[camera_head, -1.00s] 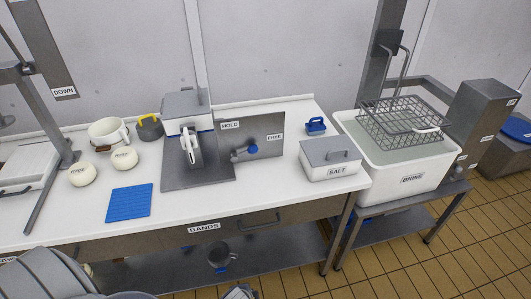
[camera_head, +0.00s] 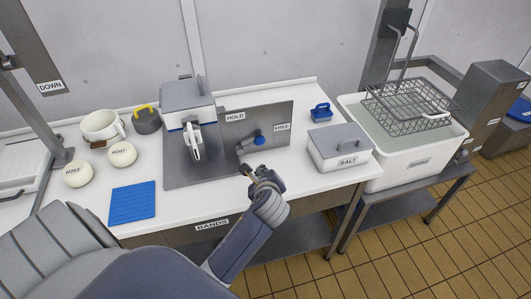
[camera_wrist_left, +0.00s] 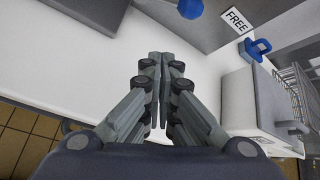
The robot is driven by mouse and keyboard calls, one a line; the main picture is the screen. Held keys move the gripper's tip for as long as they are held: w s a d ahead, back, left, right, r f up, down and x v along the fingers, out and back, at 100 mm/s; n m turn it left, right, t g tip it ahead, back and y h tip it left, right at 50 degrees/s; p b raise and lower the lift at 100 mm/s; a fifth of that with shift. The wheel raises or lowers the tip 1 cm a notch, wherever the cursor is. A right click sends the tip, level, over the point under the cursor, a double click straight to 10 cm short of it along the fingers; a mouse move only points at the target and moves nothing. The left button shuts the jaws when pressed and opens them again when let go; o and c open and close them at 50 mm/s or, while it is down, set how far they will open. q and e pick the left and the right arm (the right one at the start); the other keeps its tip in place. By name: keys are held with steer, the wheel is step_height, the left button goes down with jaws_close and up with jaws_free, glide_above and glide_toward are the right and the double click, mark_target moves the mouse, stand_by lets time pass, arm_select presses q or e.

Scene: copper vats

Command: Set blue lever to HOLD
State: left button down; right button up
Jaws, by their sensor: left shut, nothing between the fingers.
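The blue-knobbed lever (camera_head: 256,141) sits on an upright grey panel (camera_head: 276,117). Its blue knob points right, toward the FREE label (camera_head: 282,127). The HOLD label (camera_head: 235,116) is at the panel's upper left. My left gripper (camera_head: 247,169) is in front of and below the lever, its fingers shut and empty, apart from the knob. In the left wrist view the shut fingers (camera_wrist_left: 153,92) point toward the panel, and the blue knob (camera_wrist_left: 190,8) is at the top edge, right of the fingertips. My right gripper is not in view.
A grey-lidded SALT box (camera_head: 338,147) stands right of the panel, with a small blue-handled item (camera_head: 321,112) behind it. A grey-lidded device (camera_head: 188,100) stands left. The BRINE tub (camera_head: 416,160) is far right.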

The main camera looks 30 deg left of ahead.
mark_target(254, 143)
arm_select(q)
steer(key=shift+w+a+r+m+y, duration=0.25)
steer(key=shift+w+r+m, duration=0.15)
steer(key=shift+w+m, duration=0.25)
steer(key=shift+w+a+r+m+y, duration=0.2)
steer(key=shift+w+r+m, duration=0.15)
steer(key=shift+w+m, duration=0.25)
steer(key=shift+t, duration=0.3)
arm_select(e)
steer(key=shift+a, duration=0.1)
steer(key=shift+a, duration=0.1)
arm_select(q)
steer(key=shift+w, duration=0.1)
steer(key=shift+w+a+f, duration=0.15)
steer(key=shift+w+a, duration=0.05)
steer(key=x, duration=0.7)
steer(key=shift+w+a+f+p, duration=0.2)
steer(key=shift+w+p, duration=0.05)
steer(key=shift+p, duration=0.05)
steer(key=shift+w+a+f, duration=0.35)
steer(key=shift+w+a, duration=0.05)
steer(key=shift+w, duration=0.1)
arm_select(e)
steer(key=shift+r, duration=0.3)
arm_select(q)
steer(key=shift+w, duration=0.1)
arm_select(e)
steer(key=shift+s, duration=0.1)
